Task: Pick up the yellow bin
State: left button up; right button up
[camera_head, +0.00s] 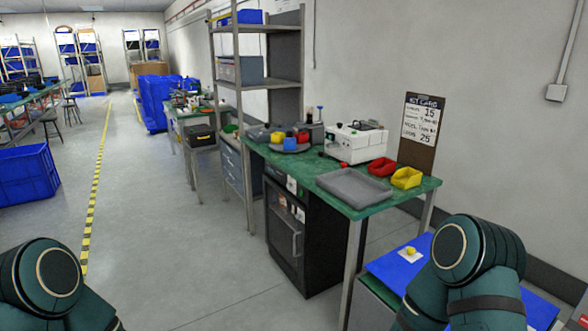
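The yellow bin (406,177) is a small open-topped bin on the right end of the green-topped table (318,187). It sits upright beside a red bin (381,167), close to the table's right edge. Parts of my two arms show at the lower left and lower right corners. Neither gripper is in the picture, so their state is hidden. The yellow bin stands apart from both arms.
A grey tray (353,187) lies in front of the bins. A white machine (356,142) and a sign board (421,133) stand behind. A blue surface (395,263) with a small yellow item lies lower right. The floor at left is mostly clear.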

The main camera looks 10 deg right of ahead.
aim_at(406, 178)
jog(key=i+j+z, duration=0.2)
jog(key=i+z, duration=0.2)
jog(key=i, duration=0.15)
jog(key=i+j+z, duration=0.55)
jog(key=z, duration=0.25)
jog(key=i+j+z, duration=0.35)
jog(key=j+z, duration=0.15)
jog(key=z, duration=0.25)
